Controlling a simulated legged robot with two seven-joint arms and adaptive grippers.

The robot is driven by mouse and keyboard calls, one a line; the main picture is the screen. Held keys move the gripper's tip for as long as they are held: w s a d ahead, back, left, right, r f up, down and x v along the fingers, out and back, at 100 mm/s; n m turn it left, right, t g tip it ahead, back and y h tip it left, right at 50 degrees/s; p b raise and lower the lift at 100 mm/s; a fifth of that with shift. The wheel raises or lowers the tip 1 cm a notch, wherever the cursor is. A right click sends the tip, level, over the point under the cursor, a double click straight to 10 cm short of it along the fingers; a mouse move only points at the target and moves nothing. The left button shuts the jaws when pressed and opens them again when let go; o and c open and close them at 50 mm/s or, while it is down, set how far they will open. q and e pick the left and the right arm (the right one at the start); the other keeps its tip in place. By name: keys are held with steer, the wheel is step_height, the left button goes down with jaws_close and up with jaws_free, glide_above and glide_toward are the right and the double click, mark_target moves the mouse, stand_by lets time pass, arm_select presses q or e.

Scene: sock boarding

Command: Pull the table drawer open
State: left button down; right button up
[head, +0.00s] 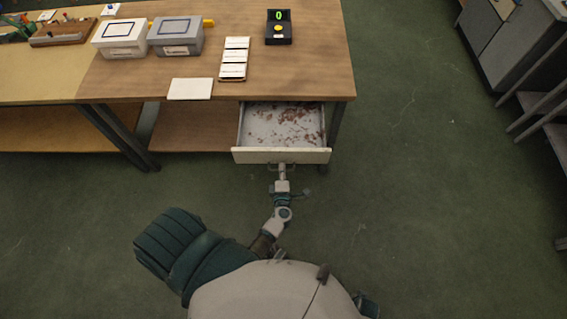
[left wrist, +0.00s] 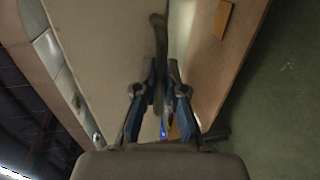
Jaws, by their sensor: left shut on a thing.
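The table drawer (head: 281,155) is pulled partly out below the right part of the wooden table (head: 150,80). Its inside shows a pale bottom with reddish-brown patches and no objects that I can make out. My left gripper (head: 282,174) is at the middle of the drawer front and is shut on the drawer handle. In the left wrist view the fingers of my left gripper (left wrist: 160,75) close around the dark handle bar (left wrist: 159,35), beside the pale drawer front (left wrist: 100,50). My right gripper does not show in either view.
On the table stand two lidded boxes (head: 176,33), a white card (head: 190,89), a label strip (head: 234,58) and a black device with a green display (head: 279,27). A dark table leg (head: 118,137) stands left of the drawer. The green floor (head: 430,200) to the right is clear.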

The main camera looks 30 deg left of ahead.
arm_select(q)
steer(key=shift+s+f, duration=0.1)
steer(key=shift+s, duration=0.05)
steer(key=shift+a, duration=0.2)
steer(key=c, duration=1.2)
jaws_free()
steer(key=shift+a+f, duration=0.15)
steer(key=shift+c, duration=0.2)
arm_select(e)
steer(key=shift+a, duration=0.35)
arm_select(q)
steer(key=shift+w, duration=0.2)
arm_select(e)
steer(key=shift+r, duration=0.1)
arm_select(q)
steer(key=shift+s+d, duration=0.15)
steer(key=shift+d, duration=0.1)
steer(key=v, duration=1.1)
steer(key=shift+s, duration=0.3)
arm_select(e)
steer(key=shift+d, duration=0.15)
